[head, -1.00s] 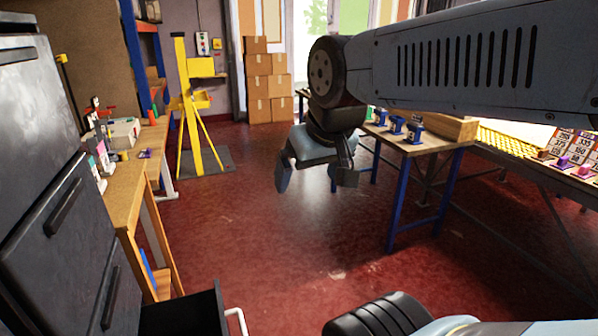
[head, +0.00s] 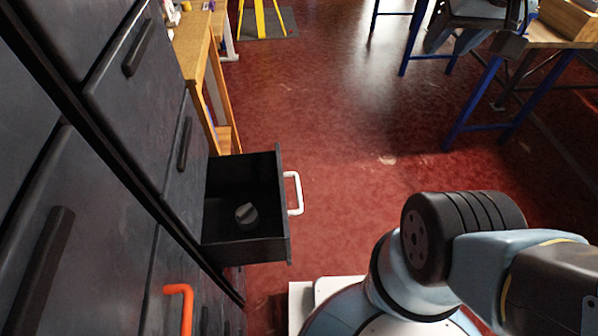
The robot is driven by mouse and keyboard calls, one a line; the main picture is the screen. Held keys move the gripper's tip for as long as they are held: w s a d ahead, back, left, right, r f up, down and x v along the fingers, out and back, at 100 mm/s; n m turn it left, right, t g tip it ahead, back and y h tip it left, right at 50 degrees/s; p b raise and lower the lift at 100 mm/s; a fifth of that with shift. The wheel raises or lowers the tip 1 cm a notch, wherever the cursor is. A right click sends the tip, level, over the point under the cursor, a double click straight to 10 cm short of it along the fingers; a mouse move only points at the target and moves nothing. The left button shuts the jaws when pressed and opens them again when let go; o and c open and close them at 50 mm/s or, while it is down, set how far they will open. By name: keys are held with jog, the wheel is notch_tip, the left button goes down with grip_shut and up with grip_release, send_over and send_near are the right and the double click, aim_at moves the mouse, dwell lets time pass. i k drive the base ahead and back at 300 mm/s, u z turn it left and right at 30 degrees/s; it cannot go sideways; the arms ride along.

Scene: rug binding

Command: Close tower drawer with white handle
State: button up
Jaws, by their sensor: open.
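The tower (head: 145,105) is a dark grey cabinet with several drawer fronts along the left in the head view. One low drawer (head: 283,225) stands pulled out to the right and is open at the top. Its white handle (head: 297,192) is on its outer front. A small grey round object (head: 246,213) lies on its floor. My gripper (head: 473,42) is at the top right edge of the head view, partly cut off. It is open and empty, well away from the drawer and its handle.
An orange handle (head: 180,300) sticks out from the tower at the bottom. A wooden bench (head: 193,45) stands behind the drawer. A blue-legged table (head: 478,105) stands at the upper right. The red floor right of the drawer is clear.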

aim_at(233, 181)
jog(key=z, duration=0.55)
jog(key=i, duration=0.8)
jog(key=u, duration=2.15)
jog(key=k, duration=0.75)
jog(key=u, duration=0.2)
jog(key=i, duration=0.65)
jog(key=z, duration=0.05)
